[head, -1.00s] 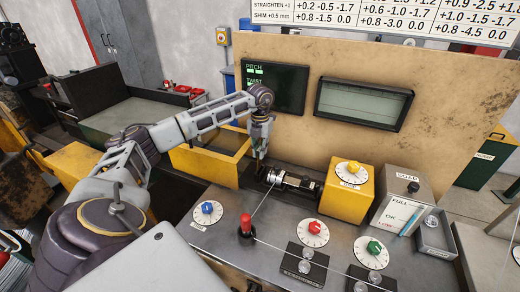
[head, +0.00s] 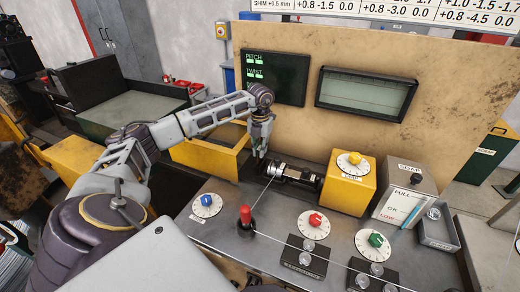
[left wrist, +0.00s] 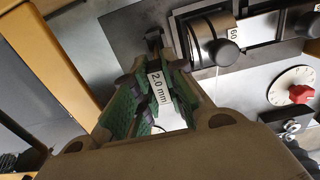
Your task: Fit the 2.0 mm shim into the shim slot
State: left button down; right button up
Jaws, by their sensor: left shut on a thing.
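My left gripper (head: 261,153) is just behind the left end of the metal roller unit (head: 296,176), above the steel bench. In the left wrist view its green-padded fingers (left wrist: 160,92) are shut on the 2.0 mm shim (left wrist: 159,88), whose white label faces the camera. A small dark block (left wrist: 153,40) lies just beyond the fingertips; I cannot tell whether it is the shim slot. The shim is too small to make out in the head view. My right gripper is not in view.
A yellow box with a dial (head: 349,182) stands right of the rollers. A red-topped post (head: 246,218) with a wire and several dials (head: 314,223) are in front.

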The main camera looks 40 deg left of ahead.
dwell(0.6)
pick_arm(q)
jog(key=shift+f, duration=0.25)
dwell(0.6)
jog(key=shift+f, duration=0.2)
jog(key=shift+f, duration=0.1)
dwell(0.7)
jog(key=shift+f+b, duration=0.3)
dwell(0.6)
jog(key=shift+f, duration=0.15)
dwell(0.5)
jog(key=c, duration=1.4)
grip_release()
